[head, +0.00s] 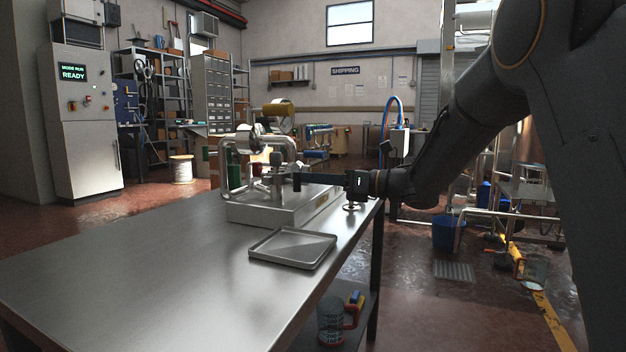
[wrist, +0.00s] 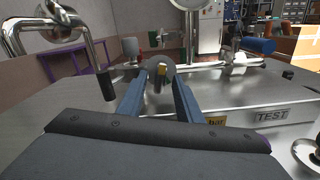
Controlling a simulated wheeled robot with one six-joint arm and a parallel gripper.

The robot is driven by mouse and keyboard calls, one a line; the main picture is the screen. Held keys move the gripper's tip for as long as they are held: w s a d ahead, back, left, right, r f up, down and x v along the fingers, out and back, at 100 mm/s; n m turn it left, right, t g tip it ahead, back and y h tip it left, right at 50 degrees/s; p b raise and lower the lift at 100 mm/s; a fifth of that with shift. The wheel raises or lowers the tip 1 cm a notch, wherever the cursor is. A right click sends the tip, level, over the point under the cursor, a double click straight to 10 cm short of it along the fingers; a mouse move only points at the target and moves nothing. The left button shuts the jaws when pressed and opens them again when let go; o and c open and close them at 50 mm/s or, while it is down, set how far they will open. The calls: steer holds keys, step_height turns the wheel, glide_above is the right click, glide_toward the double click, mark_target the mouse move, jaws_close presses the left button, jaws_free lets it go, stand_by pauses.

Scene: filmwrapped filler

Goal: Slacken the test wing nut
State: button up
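A metal test rig (head: 270,206) with pipes and fittings stands on the steel table, and my gripper (head: 298,179) reaches into it from the right. I cannot make out wing shapes clearly, so I cannot tell whether this is the test wing nut. A TEST label (wrist: 272,115) is on the rig, right of the fingers.
An empty shallow metal tray (head: 293,248) lies in front of the rig. The left part of the table (head: 150,262) is clear. A bent pipe with a black end (wrist: 108,85) stands left of the fingers. A cabinet (head: 82,125) shows READY on its screen.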

steer(key=shift+d, duration=0.1)
steer(key=p+v, duration=0.1)
steer(key=v, duration=0.6)
steer(key=shift+s+d+p, duration=0.15)
steer(key=shift+d+p, duration=0.15)
steer(key=shift+p, duration=0.05)
